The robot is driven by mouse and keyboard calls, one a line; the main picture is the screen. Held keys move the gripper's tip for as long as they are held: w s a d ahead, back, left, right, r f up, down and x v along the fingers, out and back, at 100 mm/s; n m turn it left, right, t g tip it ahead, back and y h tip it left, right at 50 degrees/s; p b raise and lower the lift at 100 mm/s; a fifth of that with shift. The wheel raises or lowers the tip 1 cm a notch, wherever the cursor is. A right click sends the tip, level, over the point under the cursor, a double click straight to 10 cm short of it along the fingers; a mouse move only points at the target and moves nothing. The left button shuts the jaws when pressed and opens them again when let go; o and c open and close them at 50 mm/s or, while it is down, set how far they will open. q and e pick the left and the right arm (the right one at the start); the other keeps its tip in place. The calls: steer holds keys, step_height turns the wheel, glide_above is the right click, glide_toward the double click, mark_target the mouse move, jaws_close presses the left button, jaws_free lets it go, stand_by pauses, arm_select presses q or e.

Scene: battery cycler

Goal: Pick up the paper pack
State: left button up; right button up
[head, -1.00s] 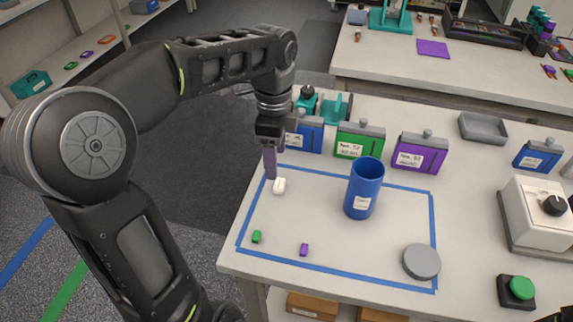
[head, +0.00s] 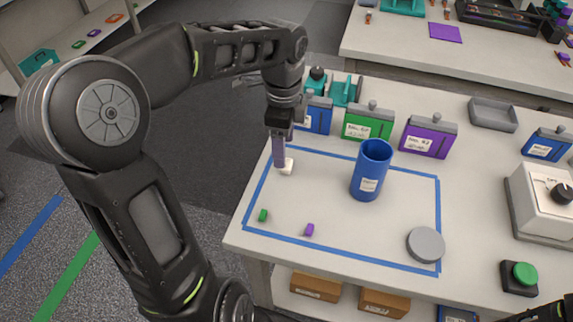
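The paper pack is a small white piece (head: 287,169) on the white bench top, inside the blue tape outline near its far left corner. My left gripper (head: 282,160) points straight down at the pack from above. Its grey-purple finger reaches down to the pack and covers part of it. The second finger is mostly hidden, so I cannot tell whether the fingers are open or shut on the pack. The pack rests on the bench. My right gripper is not clearly visible.
A tall blue cup (head: 371,170) stands right of the pack. A small green piece (head: 263,215), a purple piece (head: 309,230) and a grey disc (head: 426,245) lie nearer. Blue (head: 317,116), green (head: 368,124) and purple (head: 428,138) labelled boxes stand behind.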

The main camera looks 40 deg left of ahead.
mark_target(286, 171)
arm_select(q)
step_height(286, 171, down, 5)
steer(key=shift+d, duration=0.1)
stand_by(0.7)
jaws_close()
stand_by(0.6)
